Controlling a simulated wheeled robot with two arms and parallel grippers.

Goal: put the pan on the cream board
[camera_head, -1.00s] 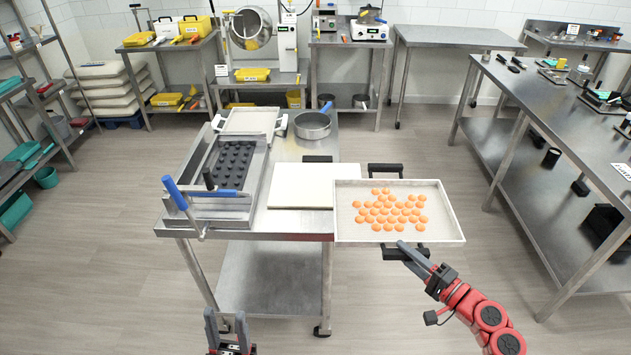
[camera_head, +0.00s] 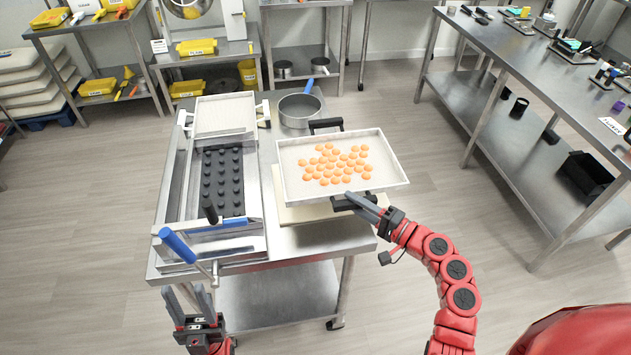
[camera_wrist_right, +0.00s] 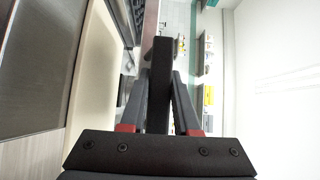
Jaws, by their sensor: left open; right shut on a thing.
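The pan (camera_head: 291,187) is a shallow white rectangular tray with black end handles and several orange gummies in it. My right gripper (camera_head: 350,200) is shut on its near black handle (camera_wrist_right: 161,85), which also shows between the fingers in the right wrist view. The pan overlaps the cream board (camera_head: 300,213) in the head view and hides most of it; the board's near edge shows below the pan. The pan appears held above the board; the exact gap cannot be told. My left gripper (camera_head: 187,301) is open and empty at the table's near left.
The steel table (camera_head: 300,240) bears the depositor with a dark mould (camera_head: 222,180) and a blue-handled lever (camera_head: 178,246) on the left. A saucepan (camera_head: 299,108) with a blue handle stands behind the pan. A long steel bench (camera_head: 545,75) stands at the right.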

